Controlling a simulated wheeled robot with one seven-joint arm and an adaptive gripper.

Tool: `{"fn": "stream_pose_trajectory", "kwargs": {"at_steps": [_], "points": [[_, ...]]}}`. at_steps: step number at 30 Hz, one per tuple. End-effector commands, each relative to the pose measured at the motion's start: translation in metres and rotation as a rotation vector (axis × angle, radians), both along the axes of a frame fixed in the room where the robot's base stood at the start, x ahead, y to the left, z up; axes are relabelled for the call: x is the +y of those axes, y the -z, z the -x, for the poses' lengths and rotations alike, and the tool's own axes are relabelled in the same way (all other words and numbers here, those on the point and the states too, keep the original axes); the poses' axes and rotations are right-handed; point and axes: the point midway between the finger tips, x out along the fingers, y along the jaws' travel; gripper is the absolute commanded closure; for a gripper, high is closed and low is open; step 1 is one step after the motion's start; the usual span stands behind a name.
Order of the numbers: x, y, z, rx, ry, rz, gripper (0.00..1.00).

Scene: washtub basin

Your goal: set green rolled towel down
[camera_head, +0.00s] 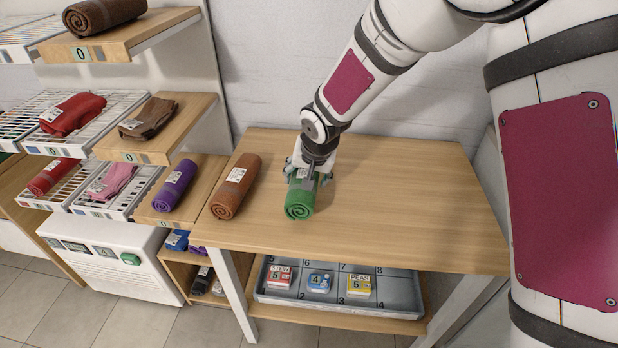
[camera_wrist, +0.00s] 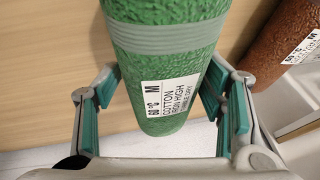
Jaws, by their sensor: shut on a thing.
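The green rolled towel (camera_head: 299,206) is on or just above the wooden tabletop (camera_head: 400,200), with its spiral end facing the front edge. I cannot tell whether it touches the wood. My gripper (camera_head: 308,172) comes down on its rear part from above and is shut on it. In the wrist view the green towel (camera_wrist: 165,55) lies between the green-padded fingers of my gripper (camera_wrist: 160,88). It shows a grey band and a white label reading 60 °C, M, cotton.
A brown rolled towel (camera_head: 236,186) lies to the left on the tabletop, and a purple roll (camera_head: 175,186) on a lower shelf beyond it. The tabletop right of the green towel is clear. A grey tray (camera_head: 400,290) with small labelled boxes sits below.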

Motion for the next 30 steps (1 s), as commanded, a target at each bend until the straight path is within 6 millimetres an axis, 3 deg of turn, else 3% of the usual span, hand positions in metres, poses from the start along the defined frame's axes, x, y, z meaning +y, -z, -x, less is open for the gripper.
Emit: {"fn": "stream_pose_trajectory", "kwargs": {"at_steps": [5, 14, 25, 26, 28, 30], "points": [[0.000, 0.002, -0.011, 0.000, -0.002, 0.000, 0.69], [0.000, 0.036, -0.010, 0.000, -0.003, 0.001, 0.69], [0.000, 0.040, -0.011, 0.000, -0.001, 0.000, 0.69], [-0.001, 0.039, -0.010, 0.000, -0.001, 0.000, 0.30], [-0.001, 0.039, -0.010, 0.000, -0.001, 0.000, 0.17], [-0.001, 0.039, -0.010, 0.000, -0.001, 0.000, 0.17]]}}
